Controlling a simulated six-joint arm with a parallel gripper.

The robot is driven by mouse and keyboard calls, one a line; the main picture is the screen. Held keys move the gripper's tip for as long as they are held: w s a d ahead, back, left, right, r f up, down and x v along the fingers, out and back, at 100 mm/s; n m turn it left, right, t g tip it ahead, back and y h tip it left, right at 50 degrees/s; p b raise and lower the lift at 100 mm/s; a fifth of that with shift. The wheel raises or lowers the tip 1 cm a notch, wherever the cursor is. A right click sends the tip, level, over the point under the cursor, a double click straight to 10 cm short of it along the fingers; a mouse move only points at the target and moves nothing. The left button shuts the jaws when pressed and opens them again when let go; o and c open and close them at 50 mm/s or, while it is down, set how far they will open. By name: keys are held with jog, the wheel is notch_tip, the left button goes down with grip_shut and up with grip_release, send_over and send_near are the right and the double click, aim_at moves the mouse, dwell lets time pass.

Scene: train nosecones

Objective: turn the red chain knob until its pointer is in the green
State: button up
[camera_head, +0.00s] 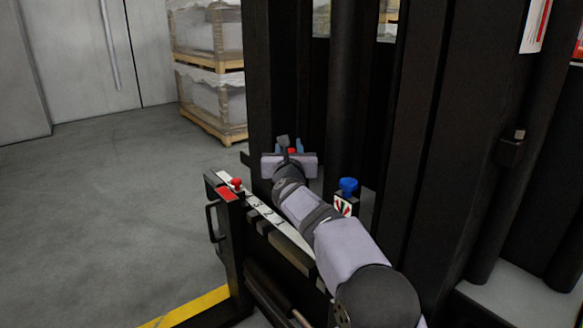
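My gripper (289,147) is at the far end of my arm, beside the black upright. Its two bluish fingertips stand apart. A small red piece (292,151) shows between them, probably the red chain knob, mostly hidden by my gripper. I cannot tell whether the fingers touch it. Its pointer and any green zone are hidden. Another red knob (237,184) sits in the open on a red plate at the left end of the numbered white strip (262,209).
A blue knob (348,187) stands right of my arm above a small red-and-white dial plate (343,206). Black mast uprights (437,110) rise close behind and to the right. Wrapped pallets (213,95) stand at the back. The grey floor (110,220) at left is clear.

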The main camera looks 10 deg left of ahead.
jog(key=n+y+b, duration=0.1)
jog(key=b, duration=0.2)
jog(key=n+y+b, duration=0.1)
jog(key=y+b, duration=0.1)
jog(key=b, duration=0.1)
jog(key=shift+s+a+g+y, duration=0.1)
jog(key=shift+a+g+y, duration=0.2)
jog(key=shift+a+g, duration=0.1)
jog(key=shift+a+r+n+y+b, duration=0.1)
jog(key=shift+n+y+b, duration=0.25)
jog(key=shift+n, duration=0.15)
jog(key=o, duration=1)
jog(key=shift+s, duration=0.1)
jog(key=shift+s+d+f+b, duration=0.2)
jog(key=shift+s+d+b, duration=0.1)
jog(key=shift+s+b, duration=0.5)
jog(key=b+v, duration=0.3)
jog(key=v, duration=0.2)
jog(key=shift+s+d+r+b, duration=0.2)
jog(key=shift+s+r+b, duration=0.05)
jog(key=shift+b, duration=0.1)
